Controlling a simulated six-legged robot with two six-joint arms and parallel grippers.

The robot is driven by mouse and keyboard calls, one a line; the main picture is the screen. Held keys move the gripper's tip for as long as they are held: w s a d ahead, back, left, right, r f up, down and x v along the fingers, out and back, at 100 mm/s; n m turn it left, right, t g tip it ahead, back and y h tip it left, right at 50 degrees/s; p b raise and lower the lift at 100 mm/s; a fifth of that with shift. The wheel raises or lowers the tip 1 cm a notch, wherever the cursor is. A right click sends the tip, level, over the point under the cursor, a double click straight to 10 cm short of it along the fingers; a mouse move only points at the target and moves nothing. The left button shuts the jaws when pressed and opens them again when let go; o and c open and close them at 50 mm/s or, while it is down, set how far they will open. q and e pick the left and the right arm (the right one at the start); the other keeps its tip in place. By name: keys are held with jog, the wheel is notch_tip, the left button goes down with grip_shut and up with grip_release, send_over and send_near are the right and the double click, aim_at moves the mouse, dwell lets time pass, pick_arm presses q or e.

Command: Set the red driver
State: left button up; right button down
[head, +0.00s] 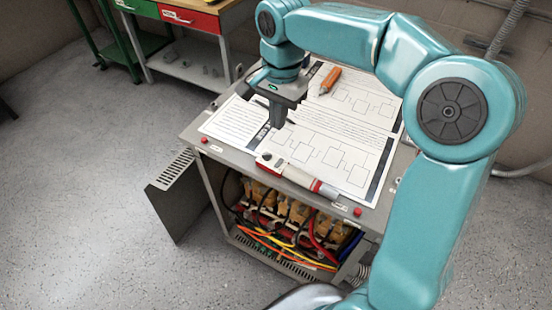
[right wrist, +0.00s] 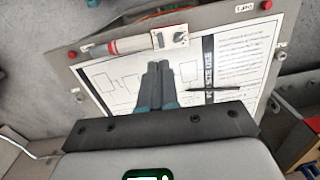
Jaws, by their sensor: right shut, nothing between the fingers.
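A tool with a red and white body (head: 297,177) lies along the front of the cabinet's top, over the paper sheets; it also shows in the right wrist view (right wrist: 135,43). A smaller orange-red tool (head: 330,80) lies on the papers farther back; I cannot tell for sure which is the red driver. My right gripper (head: 278,122) is shut and empty, pointing down over the papers behind the red and white tool and apart from it. Its closed fingers show in the right wrist view (right wrist: 158,68). My left gripper is not in view.
The grey cabinet (head: 187,137) has an open front with several coloured cables (head: 290,225) inside. Its door panel (head: 175,195) stands out to the left. Red knobs (head: 357,212) sit at its top corners. A workbench with red and green drawers (head: 190,17) stands behind. The floor at left is clear.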

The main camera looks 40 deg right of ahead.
aim_at(275, 170)
jog(key=f, duration=1.4)
jog(key=shift+w+a, duration=0.15)
jog(key=shift+a, duration=0.1)
jog(key=shift+a+f+b, duration=0.15)
jog(key=shift+f+b, duration=0.45)
jog(key=shift+b, duration=0.15)
jog(key=shift+r+p, duration=0.3)
jog(key=shift+p, duration=0.05)
